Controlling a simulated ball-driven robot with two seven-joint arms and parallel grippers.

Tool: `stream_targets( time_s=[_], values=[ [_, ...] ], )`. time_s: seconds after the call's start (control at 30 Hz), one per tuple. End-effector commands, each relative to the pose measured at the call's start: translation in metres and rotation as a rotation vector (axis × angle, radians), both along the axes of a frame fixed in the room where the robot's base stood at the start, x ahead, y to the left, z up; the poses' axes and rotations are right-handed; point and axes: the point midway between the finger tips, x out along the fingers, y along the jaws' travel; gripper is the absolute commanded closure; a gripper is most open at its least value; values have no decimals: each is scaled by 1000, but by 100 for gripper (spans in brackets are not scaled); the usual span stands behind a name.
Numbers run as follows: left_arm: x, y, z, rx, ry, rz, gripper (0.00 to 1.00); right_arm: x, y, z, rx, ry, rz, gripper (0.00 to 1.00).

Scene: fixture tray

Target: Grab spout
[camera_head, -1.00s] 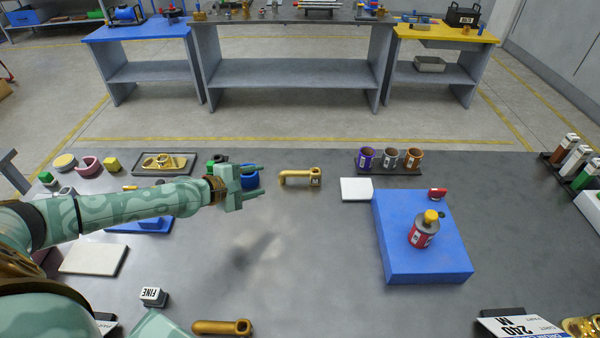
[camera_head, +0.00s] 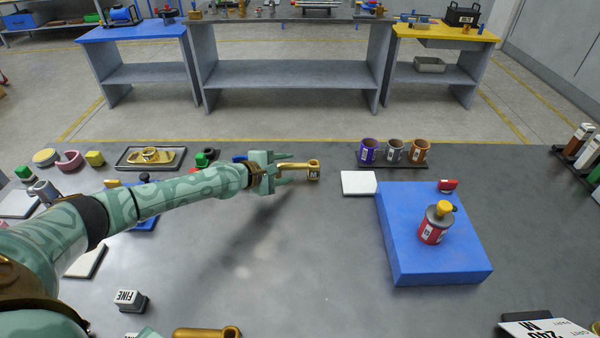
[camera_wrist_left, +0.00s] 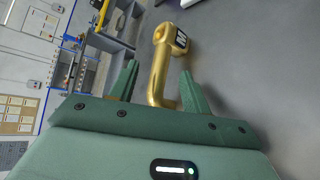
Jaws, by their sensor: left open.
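The spout is a brass-gold bent tube (camera_head: 312,171) with a ringed end and a dark label, lying on the grey table near its back middle. My left gripper (camera_head: 285,169) reaches in from the left and is open, its two fingers around the spout's near, bent end. In the left wrist view the spout (camera_wrist_left: 162,66) stands between the two green fingers (camera_wrist_left: 158,88), its labelled end pointing away. A second gold tube (camera_head: 207,332) lies at the front edge of the head view. My right gripper is not in view.
A blue block (camera_head: 432,262) bearing a red can with a yellow cap (camera_head: 435,224) stands to the right. Small parts and trays crowd the left.

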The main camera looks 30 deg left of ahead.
Motion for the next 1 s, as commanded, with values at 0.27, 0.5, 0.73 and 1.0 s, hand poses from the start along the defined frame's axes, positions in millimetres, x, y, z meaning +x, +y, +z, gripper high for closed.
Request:
stream_targets(
  time_s=[0.27,0.5,0.73,1.0],
  values=[
    [30,-11,-19,0,3,0,52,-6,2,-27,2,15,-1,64],
    [30,-11,-17,0,2,0,61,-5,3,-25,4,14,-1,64],
    [31,-12,-15,-3,-1,1,100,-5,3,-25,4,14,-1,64],
    [31,-12,-12,-3,-2,1,100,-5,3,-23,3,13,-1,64]
  ],
)
